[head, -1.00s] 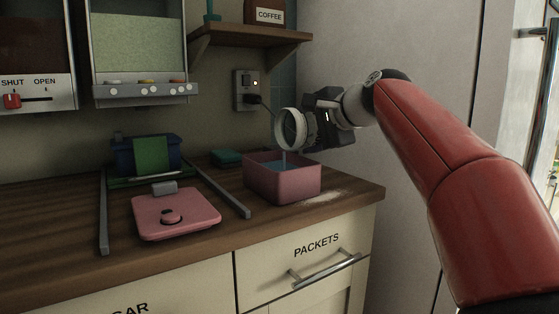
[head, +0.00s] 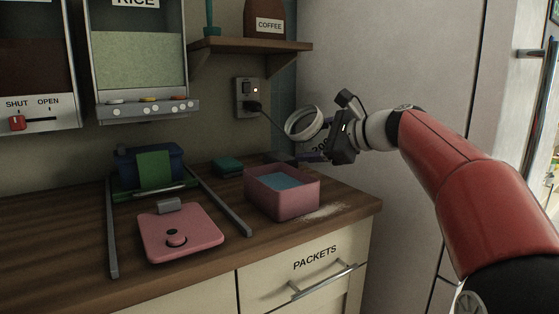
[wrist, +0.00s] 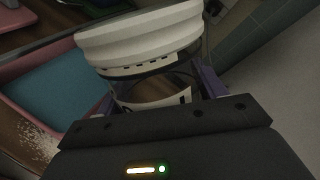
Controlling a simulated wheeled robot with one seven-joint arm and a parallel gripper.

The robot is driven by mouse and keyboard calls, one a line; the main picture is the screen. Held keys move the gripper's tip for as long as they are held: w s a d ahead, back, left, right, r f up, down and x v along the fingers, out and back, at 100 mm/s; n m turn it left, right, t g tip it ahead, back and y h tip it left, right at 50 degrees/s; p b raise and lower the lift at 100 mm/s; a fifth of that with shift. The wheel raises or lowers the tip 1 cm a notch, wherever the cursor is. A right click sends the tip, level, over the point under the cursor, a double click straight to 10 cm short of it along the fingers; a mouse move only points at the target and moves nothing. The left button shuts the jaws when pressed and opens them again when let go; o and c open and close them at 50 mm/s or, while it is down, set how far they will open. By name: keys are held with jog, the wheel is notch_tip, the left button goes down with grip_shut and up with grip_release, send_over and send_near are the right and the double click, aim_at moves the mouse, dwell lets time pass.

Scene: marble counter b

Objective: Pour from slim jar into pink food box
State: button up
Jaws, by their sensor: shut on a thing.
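The slim jar (head: 301,124) has a white ribbed rim and is tilted in my gripper (head: 322,142), with its mouth toward the left of the head view. In the wrist view the jar (wrist: 140,40) lies across the jaws of my gripper (wrist: 160,92), which are shut on its clear body. The pink food box (head: 283,206) stands open on the counter below and left of the jar. The box also shows at the left of the wrist view (wrist: 28,123). No stream shows between jar and box.
Pale spilled powder (head: 322,212) lies right of the box near the counter's edge. A pink lid (head: 183,238) lies left, between grey rails (head: 226,208). A blue box with a green piece (head: 153,172) stands behind. A shelf (head: 250,46) hangs above.

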jog(key=shift+d+r+m+y+p, duration=0.1)
jog(key=shift+r+m+y+p, duration=0.3)
jog(key=shift+m, duration=0.3)
jog(key=f+m, duration=0.1)
jog(key=w+d+f+m+y, duration=0.1)
jog(key=f+m, duration=0.1)
jog(key=d+f+m+y, duration=0.1)
jog(key=shift+w+f+m, duration=0.25)
jog(key=shift+f+m, duration=0.05)
jog(key=shift+f, duration=0.05)
jog(key=shift+w+d+f+m+y, duration=0.15)
jog(key=shift+f+m+y, duration=0.15)
jog(key=shift+f+m, duration=0.35)
